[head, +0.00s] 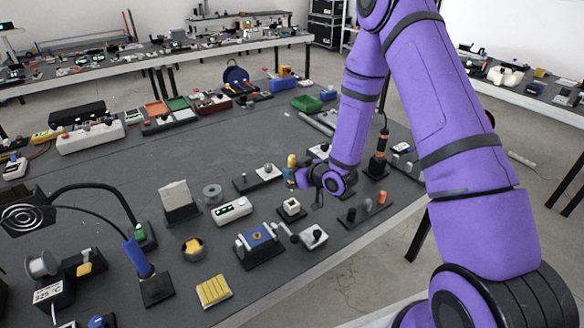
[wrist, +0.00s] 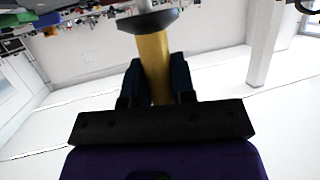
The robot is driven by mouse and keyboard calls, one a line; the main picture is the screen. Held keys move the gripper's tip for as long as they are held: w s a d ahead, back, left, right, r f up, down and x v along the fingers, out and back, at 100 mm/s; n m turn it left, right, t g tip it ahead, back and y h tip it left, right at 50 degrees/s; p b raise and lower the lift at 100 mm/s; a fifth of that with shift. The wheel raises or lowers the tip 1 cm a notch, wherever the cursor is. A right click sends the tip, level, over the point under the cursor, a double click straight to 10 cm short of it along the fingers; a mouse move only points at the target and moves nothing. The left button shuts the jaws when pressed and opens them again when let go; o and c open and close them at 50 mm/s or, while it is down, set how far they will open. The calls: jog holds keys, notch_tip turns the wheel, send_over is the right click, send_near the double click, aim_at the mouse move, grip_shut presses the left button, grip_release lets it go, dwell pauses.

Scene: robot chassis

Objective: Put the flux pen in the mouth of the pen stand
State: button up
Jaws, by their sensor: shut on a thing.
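My gripper (wrist: 156,82) is shut on a yellow-gold cylinder, which I take to be the flux pen (wrist: 154,58); a dark collar and a pale end show beyond the fingers. In the head view my gripper (head: 303,179) is low over the right part of the bench, with a yellow piece (head: 291,161) beside it that looks like the held pen. I cannot surely tell which item is the pen stand; a small white block with a dark top opening (head: 291,207) on a black base stands just below the gripper. The pen appears apart from it.
The bench's middle (head: 210,160) is clear.

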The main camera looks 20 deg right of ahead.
aim_at(292, 189)
jog(key=shift+f, duration=1.95)
jog(key=shift+f, duration=1.6)
dwell(0.7)
jog(key=shift+r, duration=1.3)
jog(key=shift+f, duration=1.45)
dwell(1.0)
